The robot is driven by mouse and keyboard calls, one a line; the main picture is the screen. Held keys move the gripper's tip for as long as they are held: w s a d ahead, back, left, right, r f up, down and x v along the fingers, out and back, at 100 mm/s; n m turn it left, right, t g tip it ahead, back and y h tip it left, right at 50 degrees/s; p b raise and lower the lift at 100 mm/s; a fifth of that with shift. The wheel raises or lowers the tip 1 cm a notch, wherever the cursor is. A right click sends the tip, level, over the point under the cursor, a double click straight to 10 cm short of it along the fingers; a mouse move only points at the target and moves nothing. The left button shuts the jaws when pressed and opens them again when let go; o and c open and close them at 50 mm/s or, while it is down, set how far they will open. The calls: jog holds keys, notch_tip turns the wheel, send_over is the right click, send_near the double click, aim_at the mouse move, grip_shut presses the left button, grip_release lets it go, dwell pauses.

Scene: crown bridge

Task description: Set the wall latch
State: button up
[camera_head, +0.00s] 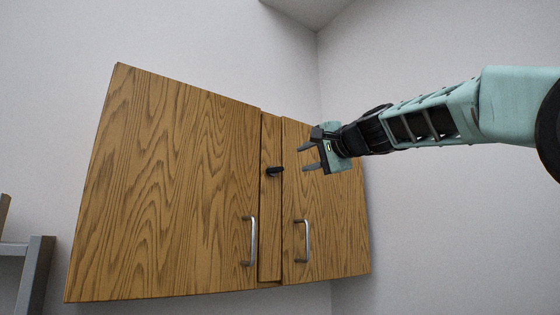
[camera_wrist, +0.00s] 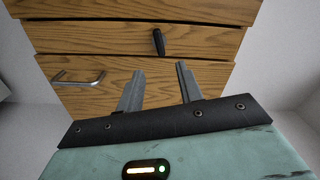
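The black wall latch (camera_head: 274,171) is a small dark lever on the narrow wooden strip between the two doors of a wall cabinet. In the head view it lies roughly along the horizontal. In the wrist view the latch (camera_wrist: 158,42) stands beyond my fingertips, roughly midway between them. My gripper (camera_head: 303,157) is to the right of the latch, in front of the right door. Its two fingers are spread apart with nothing between them, and it also shows open in the wrist view (camera_wrist: 160,75). I see no contact with the latch.
The left cabinet door (camera_head: 165,190) and right cabinet door (camera_head: 325,215) look shut. Each has a metal bar handle, the left one (camera_head: 251,241) and the right one (camera_head: 304,241), below the latch. A grey metal frame (camera_head: 34,275) stands at lower left. Bare wall lies to the right.

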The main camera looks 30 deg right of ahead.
aim_at(277, 169)
jog(key=w+p, duration=0.4)
jog(key=w, duration=0.8)
jog(key=shift+a, duration=0.2)
jog(key=shift+f, duration=0.1)
grip_shut()
